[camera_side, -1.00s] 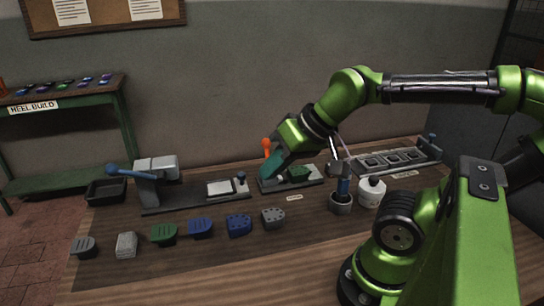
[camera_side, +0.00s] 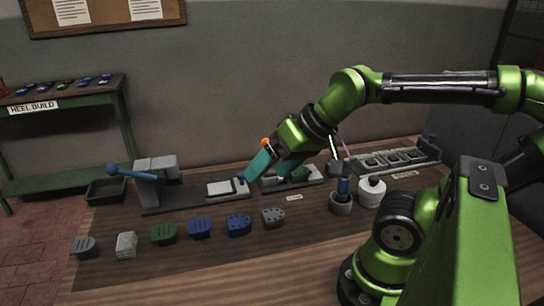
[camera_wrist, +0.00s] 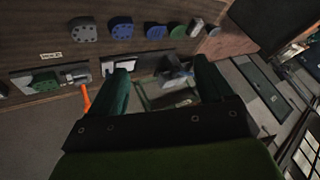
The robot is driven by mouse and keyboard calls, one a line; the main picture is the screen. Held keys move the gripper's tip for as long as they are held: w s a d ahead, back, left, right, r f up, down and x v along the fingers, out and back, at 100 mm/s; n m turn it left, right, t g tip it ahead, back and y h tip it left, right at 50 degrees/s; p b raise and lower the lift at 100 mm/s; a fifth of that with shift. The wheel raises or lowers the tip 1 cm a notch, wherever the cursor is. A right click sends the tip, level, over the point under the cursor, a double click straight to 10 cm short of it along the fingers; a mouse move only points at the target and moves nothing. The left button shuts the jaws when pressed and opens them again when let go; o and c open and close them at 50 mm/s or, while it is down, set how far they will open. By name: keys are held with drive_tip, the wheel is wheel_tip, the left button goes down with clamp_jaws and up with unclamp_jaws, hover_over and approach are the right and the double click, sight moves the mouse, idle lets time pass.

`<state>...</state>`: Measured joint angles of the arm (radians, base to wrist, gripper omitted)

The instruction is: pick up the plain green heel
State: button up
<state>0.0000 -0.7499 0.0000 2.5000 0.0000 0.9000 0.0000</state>
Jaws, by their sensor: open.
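A green heel (camera_side: 163,234) with no holes that I can make out lies in the front row on the table. It also shows in the wrist view (camera_wrist: 178,32), near the top. Another green piece (camera_side: 300,174) sits on a fixture at the back; its surface is too small to judge. It also shows in the wrist view (camera_wrist: 45,82). My gripper (camera_side: 272,166) is open and empty, its teal fingers spread above the back fixtures, behind and right of the green heel in the row. In the wrist view its fingers (camera_wrist: 165,76) frame the press fixture, with nothing between them.
The row also holds a grey heel (camera_side: 83,246), a pale one (camera_side: 126,244), a blue one (camera_side: 200,228), a holed blue one (camera_side: 238,225) and a holed grey one (camera_side: 272,217). A lever press (camera_side: 155,180) and black bin (camera_side: 105,191) stand back left. The front table strip is clear.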

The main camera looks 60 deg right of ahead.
drive_tip(key=shift+o, duration=0.7)
